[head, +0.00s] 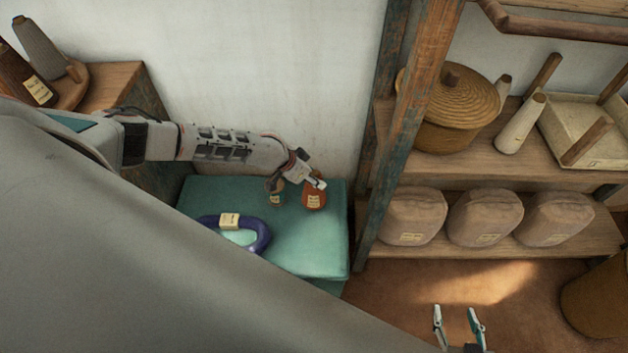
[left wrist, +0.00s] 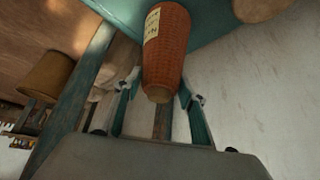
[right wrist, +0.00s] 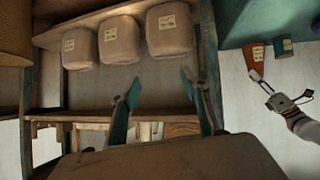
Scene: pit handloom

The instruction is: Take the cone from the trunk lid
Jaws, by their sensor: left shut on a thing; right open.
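The rust-orange cone (head: 314,199) with a pale label is at the back right of the teal trunk lid (head: 312,252). My left gripper (head: 311,183) is shut on its upper part. In the left wrist view the cone (left wrist: 167,45) sits between the two fingers, its wide end toward the teal lid. The cone also shows in the right wrist view (right wrist: 257,52). I cannot tell whether it touches the lid. My right gripper (head: 455,313) is open and empty, low in front of the shelves; its spread fingers show in the right wrist view (right wrist: 159,82).
A small labelled teal spool (head: 276,196) stands left of the cone. A purple hank (head: 262,235) lies on the lid. The wooden shelf post (head: 378,205) rises close on the right. Shelves hold wrapped bundles (head: 413,216) and a lidded basket (head: 458,108).

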